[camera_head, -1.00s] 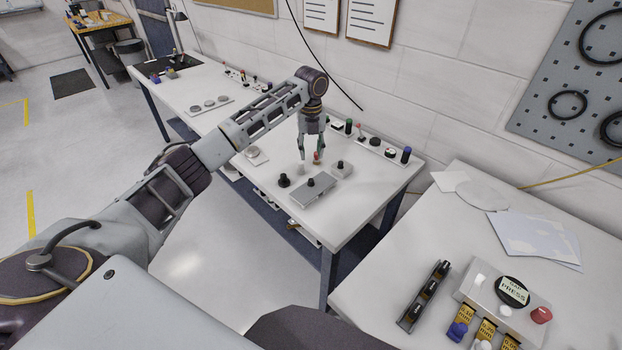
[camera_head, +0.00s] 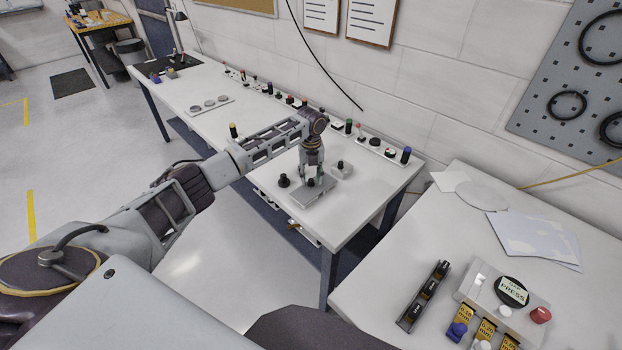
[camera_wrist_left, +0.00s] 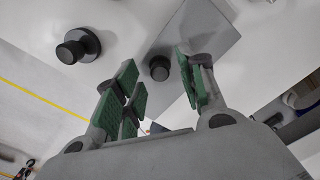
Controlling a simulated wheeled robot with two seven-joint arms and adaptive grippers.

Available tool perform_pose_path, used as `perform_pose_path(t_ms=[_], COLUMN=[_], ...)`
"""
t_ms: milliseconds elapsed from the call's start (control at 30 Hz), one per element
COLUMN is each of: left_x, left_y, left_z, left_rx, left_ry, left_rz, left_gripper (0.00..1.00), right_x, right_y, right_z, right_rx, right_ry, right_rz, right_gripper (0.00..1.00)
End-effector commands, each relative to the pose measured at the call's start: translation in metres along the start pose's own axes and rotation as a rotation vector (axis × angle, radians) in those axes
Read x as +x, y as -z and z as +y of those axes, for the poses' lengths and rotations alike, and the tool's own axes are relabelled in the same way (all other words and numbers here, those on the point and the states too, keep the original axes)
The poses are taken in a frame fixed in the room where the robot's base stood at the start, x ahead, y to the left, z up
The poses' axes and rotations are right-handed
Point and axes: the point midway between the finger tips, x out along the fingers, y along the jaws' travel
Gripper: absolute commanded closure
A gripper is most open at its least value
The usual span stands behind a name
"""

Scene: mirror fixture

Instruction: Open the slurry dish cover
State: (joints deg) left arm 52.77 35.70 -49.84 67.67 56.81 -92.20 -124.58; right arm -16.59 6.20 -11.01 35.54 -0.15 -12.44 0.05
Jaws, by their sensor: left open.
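A flat grey rectangular plate (camera_head: 326,191) with a black knob lies on the white bench; I take it to be the slurry dish cover. My left gripper (camera_head: 312,178) points down over the plate at the knob and hides part of both. In the left wrist view the open jaws with green pads (camera_wrist_left: 160,88) stand on either side of the black knob (camera_wrist_left: 159,68), with gaps on both sides. The plate (camera_wrist_left: 208,32) lies flat behind the knob. Whatever is under the plate is hidden. My right gripper is not in view.
A round black knob on a disc (camera_head: 284,181) stands left of the plate. A pale block with a dark knob (camera_head: 342,168) stands right of it. A rail of coloured knobs (camera_head: 375,144) runs along the wall. A second table (camera_head: 390,275) holds a press panel (camera_head: 513,291).

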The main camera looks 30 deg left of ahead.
Motion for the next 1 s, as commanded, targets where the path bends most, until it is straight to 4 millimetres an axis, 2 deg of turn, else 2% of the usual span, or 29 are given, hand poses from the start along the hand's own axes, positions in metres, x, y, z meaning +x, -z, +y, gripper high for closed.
perform_pose_path(t_ms=[200, 533, 833, 1000], left_x=[0.0124, 0.0138, 0.0136, 0.0135], left_y=[0.0001, 0.0001, 0.0000, -0.0001], left_z=[0.0001, 0.0002, 0.0003, 0.0004], left_rx=[-0.001, 0.000, -0.001, -0.001], left_ry=[0.000, 0.000, 0.000, -0.001], left_rz=[0.000, 0.000, 0.000, 0.000], left_gripper=[0.60, 0.61, 1.00, 1.00], right_x=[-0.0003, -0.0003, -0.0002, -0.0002], right_y=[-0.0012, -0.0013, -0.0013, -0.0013], right_z=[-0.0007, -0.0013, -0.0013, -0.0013], right_rx=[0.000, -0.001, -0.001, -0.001], right_ry=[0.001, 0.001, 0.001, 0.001], right_rz=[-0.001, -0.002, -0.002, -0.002], right_gripper=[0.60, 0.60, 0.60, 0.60])
